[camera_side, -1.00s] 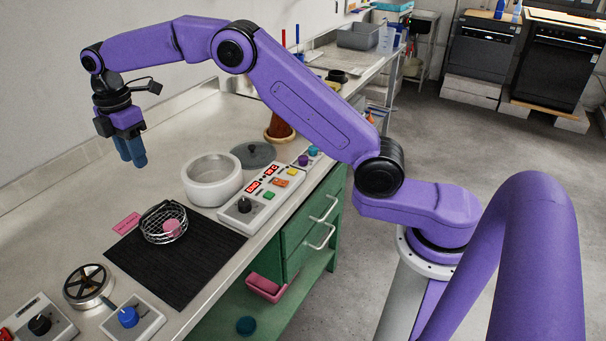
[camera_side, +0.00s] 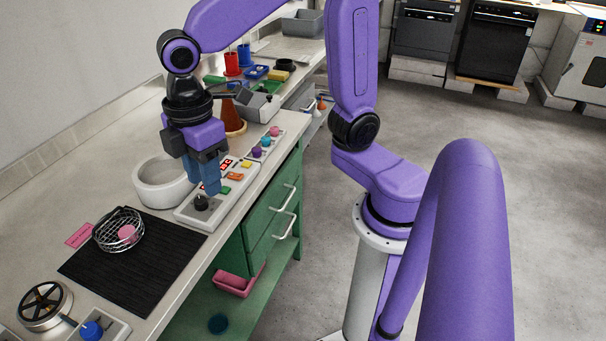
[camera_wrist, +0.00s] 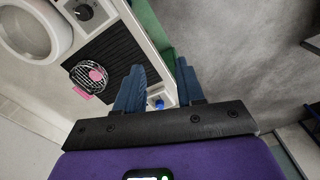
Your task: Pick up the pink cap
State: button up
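My gripper (camera_side: 208,185) points down over the control panel beside the white pot in the side view. Its blue fingers stand apart and empty in the wrist view (camera_wrist: 160,82). A small pink round piece (camera_side: 127,233) lies in a wire basket (camera_side: 104,243) on a black mat, well left of my gripper; it also shows in the wrist view (camera_wrist: 96,75). Another small pink round top (camera_side: 274,131) stands in a row with teal and purple ones behind my gripper. I cannot tell for certain which of the two is the pink cap.
The white pot (camera_side: 150,191) stands left of my gripper. The control panel (camera_side: 191,212) with a black knob is below it. The black mat (camera_side: 150,278) has bare room right of the basket. A pink card (camera_side: 79,236) lies at its left. The counter's edge drops off at right.

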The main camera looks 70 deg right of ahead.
jog(key=shift+o, duration=0.5)
jog(key=s+d+f, duration=0.1)
jog(key=s+d, duration=0.3)
jog(key=s, duration=0.3)
jog(key=s+d+f+m, duration=0.1)
jog(key=s+d+f, duration=0.1)
jog(key=s+d, duration=0.3)
jog(key=shift+s+d+f+m, duration=0.15)
jog(key=shift+s+f+m, duration=0.15)
jog(key=shift+s, duration=0.6)
jog(key=shift+o, duration=0.5)
jog(key=shift+s+d+f, duration=0.1)
jog(key=shift+s+d, duration=0.1)
jog(key=shift+s, duration=0.05)
